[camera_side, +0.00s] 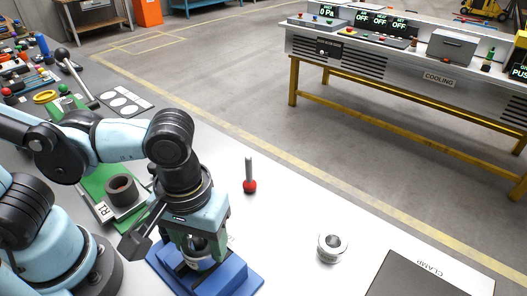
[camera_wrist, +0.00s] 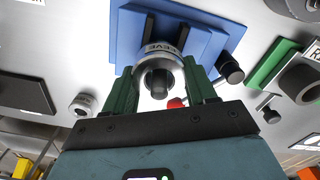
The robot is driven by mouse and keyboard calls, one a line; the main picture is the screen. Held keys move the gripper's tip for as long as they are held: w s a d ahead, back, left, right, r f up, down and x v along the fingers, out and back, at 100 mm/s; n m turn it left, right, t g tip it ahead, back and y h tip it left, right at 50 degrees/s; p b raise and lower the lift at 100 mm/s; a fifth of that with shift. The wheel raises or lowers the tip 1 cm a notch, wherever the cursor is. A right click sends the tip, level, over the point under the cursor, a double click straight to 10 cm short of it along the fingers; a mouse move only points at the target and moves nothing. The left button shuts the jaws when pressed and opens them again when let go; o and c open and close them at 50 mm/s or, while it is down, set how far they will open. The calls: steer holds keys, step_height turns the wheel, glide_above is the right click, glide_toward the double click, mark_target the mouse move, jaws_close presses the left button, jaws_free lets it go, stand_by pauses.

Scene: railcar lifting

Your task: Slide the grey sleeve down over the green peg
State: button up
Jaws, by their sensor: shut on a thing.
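My gripper (camera_side: 198,243) points down over a blue stand (camera_side: 235,277) at the bottom centre of the side view. In the wrist view its two green fingers (camera_wrist: 160,88) are closed on the sides of the grey sleeve (camera_wrist: 147,60), a light metal ring with a darker round part in its middle. The blue stand (camera_wrist: 205,47) lies right behind the sleeve, with lettering ending in "EVE" showing there. The sleeve is mostly hidden by my gripper in the side view. I cannot make out a green peg, nor whether the sleeve touches the stand.
A dark ring-shaped part (camera_side: 122,190) sits on a green plate labelled R1 at left. A small silver ring (camera_side: 332,247) stands on the table to the right. A dark CLAMP plate (camera_side: 410,280) lies at lower right.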

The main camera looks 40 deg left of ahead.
steer(key=shift+f, duration=0.85)
stand_by(0.5)
steer(key=o, duration=1.4)
step_height(320, 180, up, 12)
steer(key=shift+f, duration=0.1)
steer(key=w+a+f+m+t, duration=0.1)
steer(key=w+a+t, duration=0.1)
steer(key=w+a, duration=0.2)
steer(key=w+a+f+m+t, duration=0.2)
steer(key=w+a, duration=0.1)
steer(key=a, duration=0.4)
steer(key=w+a+f+m+t, duration=0.1)
steer(key=w+a+m+t, duration=0.1)
steer(key=w+a+t, duration=0.1)
steer(key=shift+w+a+f, duration=0.2)
steer(key=shift+w+a, duration=0.2)
steer(key=shift+a, duration=0.3)
steer(key=shift+w+a+f, duration=0.2)
steer(key=shift+w+a, duration=0.2)
steer(key=shift+a, duration=0.3)
